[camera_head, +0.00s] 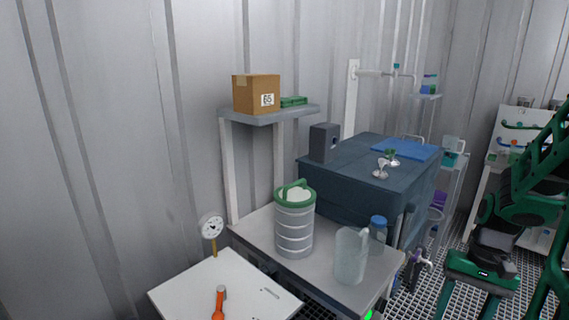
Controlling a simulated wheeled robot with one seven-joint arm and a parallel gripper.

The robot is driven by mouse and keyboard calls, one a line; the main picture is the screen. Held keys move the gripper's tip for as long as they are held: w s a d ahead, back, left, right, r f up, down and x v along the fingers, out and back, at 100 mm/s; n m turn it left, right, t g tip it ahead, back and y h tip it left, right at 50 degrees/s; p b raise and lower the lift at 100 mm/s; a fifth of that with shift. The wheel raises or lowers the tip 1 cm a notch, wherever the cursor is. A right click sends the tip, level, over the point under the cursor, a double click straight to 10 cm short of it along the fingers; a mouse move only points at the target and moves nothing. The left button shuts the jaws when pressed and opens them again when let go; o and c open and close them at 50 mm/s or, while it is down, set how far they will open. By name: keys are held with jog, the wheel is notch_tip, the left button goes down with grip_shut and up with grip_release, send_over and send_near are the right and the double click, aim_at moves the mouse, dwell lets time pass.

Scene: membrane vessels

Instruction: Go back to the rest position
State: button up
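My gripper (466,304) hangs at the lower right on my green and black arm, pointing down. Its two green fingers stand apart, with the grated floor showing between them and nothing held. Their tips run close to the bottom edge of the view. The gripper is to the right of the grey bench (325,284) and apart from the things on it.
The bench holds a ribbed canister (294,232), a clear jug (351,256) and a blue-capped bottle (378,235). A dark blue tank (350,185) stands behind. A white table (215,284) with an orange tool (219,303) is front left. Grated floor (410,300) lies between bench and arm.

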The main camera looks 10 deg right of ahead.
jog(key=s+a+r+n+t+h, duration=0.1)
jog(key=s+a+r+h, duration=0.1)
jog(key=s+r, duration=0.5)
jog(key=shift+s+a+r+t, duration=0.25)
jog(key=shift+a+r, duration=0.55)
jog(key=shift+r, duration=0.4)
